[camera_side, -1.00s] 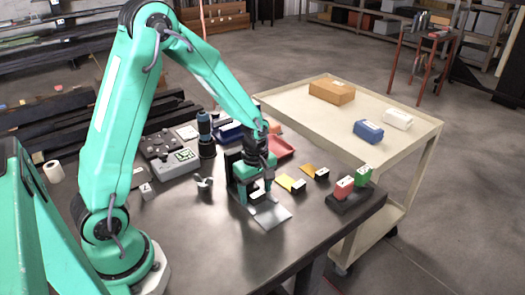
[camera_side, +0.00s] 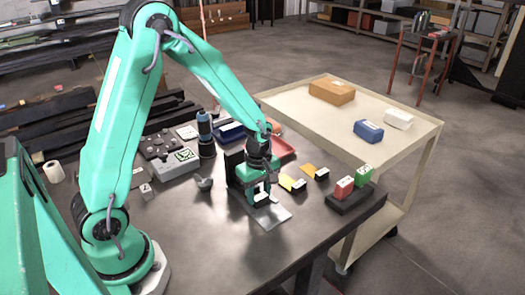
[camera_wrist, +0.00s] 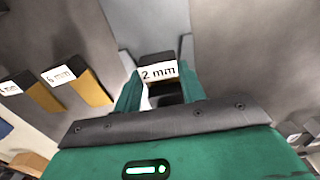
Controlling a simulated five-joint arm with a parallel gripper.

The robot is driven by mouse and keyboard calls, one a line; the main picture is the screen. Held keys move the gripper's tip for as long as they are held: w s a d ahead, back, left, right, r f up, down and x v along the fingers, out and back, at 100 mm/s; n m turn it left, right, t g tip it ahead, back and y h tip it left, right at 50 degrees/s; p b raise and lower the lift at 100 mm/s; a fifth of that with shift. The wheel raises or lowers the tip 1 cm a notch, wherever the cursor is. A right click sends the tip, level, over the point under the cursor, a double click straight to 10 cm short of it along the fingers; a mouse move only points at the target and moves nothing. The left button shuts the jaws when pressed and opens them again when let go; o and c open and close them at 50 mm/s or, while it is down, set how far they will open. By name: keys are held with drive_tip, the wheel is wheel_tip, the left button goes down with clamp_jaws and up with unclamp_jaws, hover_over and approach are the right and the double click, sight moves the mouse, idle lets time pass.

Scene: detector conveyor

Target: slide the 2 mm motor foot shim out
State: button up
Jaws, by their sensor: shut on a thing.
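The 2 mm shim's dark tab (camera_wrist: 161,72), with its white "2 mm" label, sits between the two green fingers of my gripper (camera_wrist: 161,92) in the wrist view. The fingers are shut on it. The fingers hide part of the tab there. I cannot tell how much of the shim is under other parts.
Yellow shims with black tabs lie beside the gripper, one labelled 6 mm (camera_wrist: 60,75). A red block (camera_side: 344,189) and a green block (camera_side: 364,174) stand on a dark base at right. A red tray (camera_side: 282,147) lies behind. A cream cart (camera_side: 330,115) adjoins the table.

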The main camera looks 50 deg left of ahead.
drive_tip(key=shift+d, duration=3.15)
drive_tip(key=o, duration=1.1)
drive_tip(key=shift+r, duration=3.9)
